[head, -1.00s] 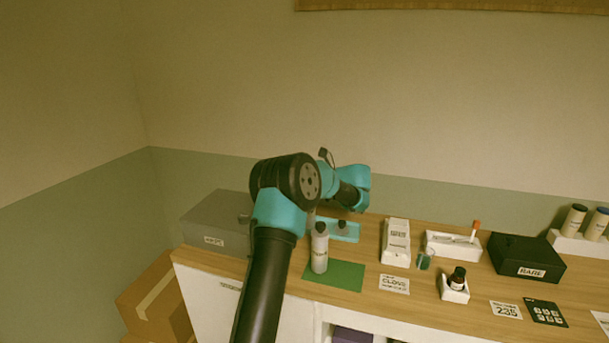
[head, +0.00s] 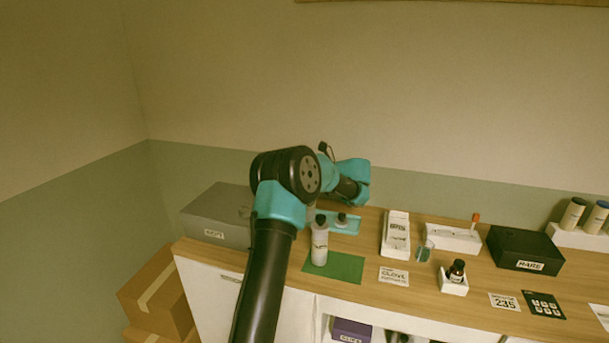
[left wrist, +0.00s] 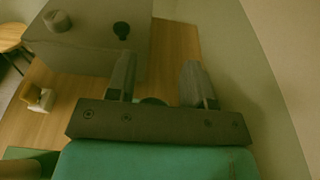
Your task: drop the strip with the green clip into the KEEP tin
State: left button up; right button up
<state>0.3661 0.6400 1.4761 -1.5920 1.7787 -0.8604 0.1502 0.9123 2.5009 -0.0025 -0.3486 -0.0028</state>
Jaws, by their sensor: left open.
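The grey tin (head: 218,205) stands at the left end of the counter, its front label too small to read surely. A grey box surface, probably this tin, shows in the left wrist view (left wrist: 85,55), with a black knob and a round grey knob on it. My left gripper (left wrist: 158,70) is open beside it, with nothing visible between the fingers. In the head view my own arm hides the fingers. I cannot make out a strip with a green clip in either view. My right gripper is not in view.
A grey-white bottle (head: 319,245) stands by a green mat (head: 345,268), close to my arm. A teal tray (head: 347,227) lies behind it. Cardboard boxes (head: 155,290) are stacked below left.

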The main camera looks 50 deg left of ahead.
pick_arm(q)
jog(key=shift+d, duration=0.1)
jog(key=f+v, duration=0.1)
jog(key=v, duration=0.8)
jog(key=shift+w+d+f, duration=0.25)
jog(key=shift+w+d, duration=0.05)
jog(key=shift+d, duration=0.05)
dwell(0.6)
